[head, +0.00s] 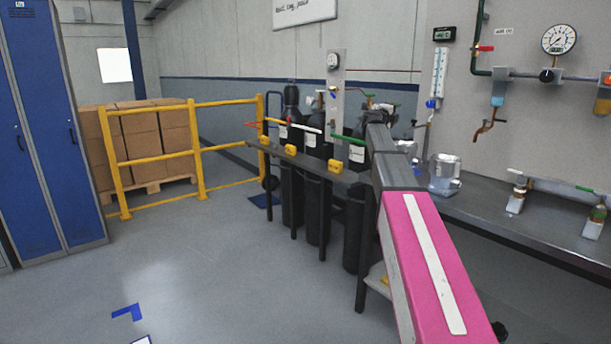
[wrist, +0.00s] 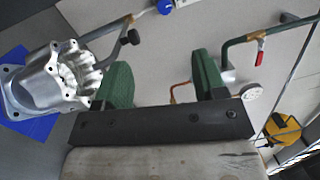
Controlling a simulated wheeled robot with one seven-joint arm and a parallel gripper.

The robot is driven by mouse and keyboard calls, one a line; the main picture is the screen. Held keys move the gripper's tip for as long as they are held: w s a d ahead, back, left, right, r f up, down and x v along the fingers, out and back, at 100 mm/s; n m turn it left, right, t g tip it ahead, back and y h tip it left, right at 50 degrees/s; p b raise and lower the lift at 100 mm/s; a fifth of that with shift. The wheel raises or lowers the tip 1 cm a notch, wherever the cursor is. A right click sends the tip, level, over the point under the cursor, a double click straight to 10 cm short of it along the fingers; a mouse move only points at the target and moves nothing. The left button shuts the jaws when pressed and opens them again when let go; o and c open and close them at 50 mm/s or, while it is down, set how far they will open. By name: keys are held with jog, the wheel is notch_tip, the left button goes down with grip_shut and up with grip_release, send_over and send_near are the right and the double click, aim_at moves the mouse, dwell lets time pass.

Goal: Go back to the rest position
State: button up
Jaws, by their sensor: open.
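My gripper (wrist: 161,78) shows in the wrist view with its two green-padded fingers apart and nothing between them. In the head view a shiny metal housing (head: 443,174) stands on the grey bench, just right of my pink arm. My arm reaches forward over the bench there, and my fingers cannot be made out in that view.
The grey bench (head: 520,220) runs along the wall, with valve fittings (head: 516,192) on it and a gauge (head: 558,40) above. Dark gas cylinders (head: 313,185) stand left of my arm. A yellow railing (head: 155,155) fences boxes. The floor (head: 200,270) at left is mostly open.

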jog(key=s+a+f+n+y, duration=0.55)
jog(key=a+f+n, duration=0.2)
jog(key=f, duration=0.35)
jog(key=s+a+f+n+y, duration=0.55)
jog(key=f+n, duration=0.25)
jog(key=f, duration=0.4)
jog(key=s+a+f+n+y, duration=0.4)
jog(key=a+f+n+y, duration=0.3)
jog(key=f, duration=0.4)
jog(key=s+d+f+n+g+h, duration=0.1)
jog(key=s+f+n+g+h, duration=0.1)
jog(key=s+f+g, duration=0.4)
jog(key=s+f+n+g+h, duration=0.2)
jog(key=s+f+n+g, duration=0.2)
jog(key=s+f, duration=1.1)
jog(key=s+g, duration=0.3)
jog(key=s, duration=0.7)
jog(key=shift+d+f, duration=0.25)
jog(key=shift+d, duration=0.15)
